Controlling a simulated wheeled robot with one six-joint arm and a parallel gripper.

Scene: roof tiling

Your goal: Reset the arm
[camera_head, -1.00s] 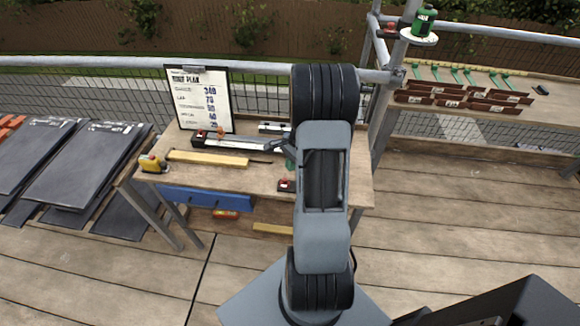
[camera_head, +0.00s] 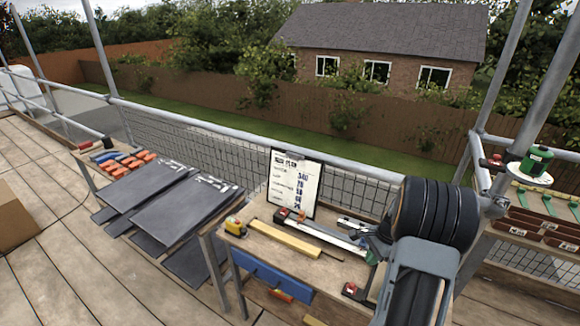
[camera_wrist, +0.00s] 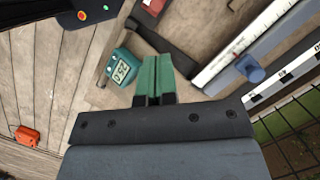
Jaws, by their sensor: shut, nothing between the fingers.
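My gripper shows in the wrist view (camera_wrist: 157,62) with its two green fingers together and nothing between them. It is above the wooden workbench (camera_head: 262,255), beside a teal digital gauge (camera_wrist: 122,68) and a dark-headed tool (camera_wrist: 165,42). I cannot tell its exact height above the bench. In the head view my arm rises at the right and is bent toward the bench. It hides the bench's right part and most of the gripper.
On the bench are a yellow tape measure (camera_head: 235,226), a yellow strip (camera_head: 285,240) and a clipboard (camera_head: 295,185). Dark slates (camera_head: 185,215) are stacked to the left. A guard rail (camera_head: 215,127) runs behind. A green canister (camera_head: 537,160) stands at the right. The left deck is largely open.

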